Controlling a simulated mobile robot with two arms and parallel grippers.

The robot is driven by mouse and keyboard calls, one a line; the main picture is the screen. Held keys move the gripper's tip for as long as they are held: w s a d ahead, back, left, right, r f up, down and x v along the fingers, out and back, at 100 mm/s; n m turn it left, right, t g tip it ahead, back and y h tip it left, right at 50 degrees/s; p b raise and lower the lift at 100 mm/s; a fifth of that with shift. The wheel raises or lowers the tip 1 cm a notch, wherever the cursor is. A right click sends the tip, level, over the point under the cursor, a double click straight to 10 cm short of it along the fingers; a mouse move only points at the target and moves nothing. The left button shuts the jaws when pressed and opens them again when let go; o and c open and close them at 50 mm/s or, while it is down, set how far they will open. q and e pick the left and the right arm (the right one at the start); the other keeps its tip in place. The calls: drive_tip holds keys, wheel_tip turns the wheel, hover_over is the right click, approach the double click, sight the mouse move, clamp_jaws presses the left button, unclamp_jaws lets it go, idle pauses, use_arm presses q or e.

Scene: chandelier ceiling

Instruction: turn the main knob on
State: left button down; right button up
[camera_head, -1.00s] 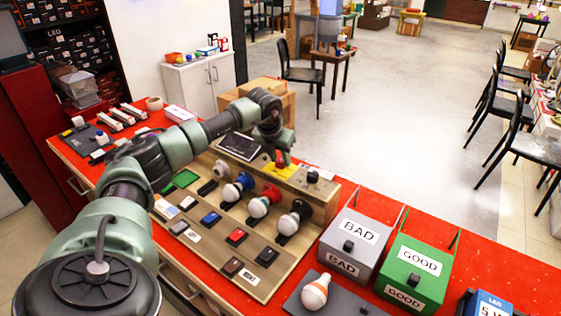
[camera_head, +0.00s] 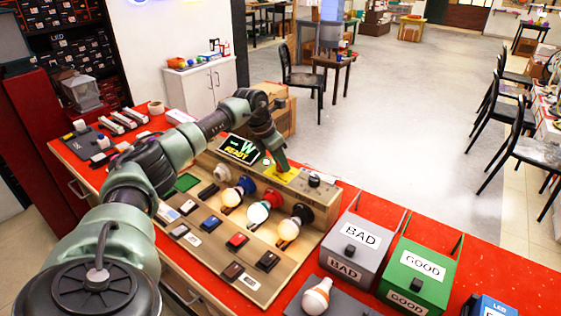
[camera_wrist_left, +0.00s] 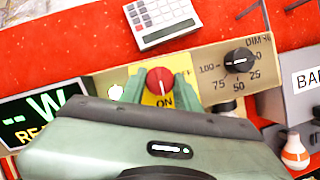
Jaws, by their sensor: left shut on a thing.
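The red main knob (camera_wrist_left: 160,81) sits on a yellow plate (camera_wrist_left: 176,104) lettered ON in the left wrist view. My left gripper (camera_head: 284,168) is at the top of the wooden test panel (camera_head: 262,273). Its two fingers (camera_wrist_left: 160,83) are on either side of the red knob and shut on it. In the head view the gripper hides the knob. The display (camera_head: 240,149) is lit and reads "W" and READY; part of it also shows in the left wrist view (camera_wrist_left: 40,115). My right gripper is not in view.
A black dimmer knob (camera_wrist_left: 239,60) is right of the red knob. Bulbs (camera_head: 258,213) stand in the panel's sockets. A grey BAD box (camera_head: 345,269) and a green GOOD box (camera_head: 412,284) stand to the right. A calculator (camera_wrist_left: 162,20) lies behind the panel.

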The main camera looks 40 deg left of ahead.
use_arm(q)
drive_tip(key=shift+r, duration=0.1)
drive_tip(key=c, duration=1)
unclamp_jaws()
drive_tip(key=b+v, duration=0.1)
drive_tip(key=v, duration=0.6)
drive_tip(key=shift+s+a+r, duration=0.1)
drive_tip(key=shift+s+r, duration=0.05)
drive_tip(key=shift+r, duration=0.15)
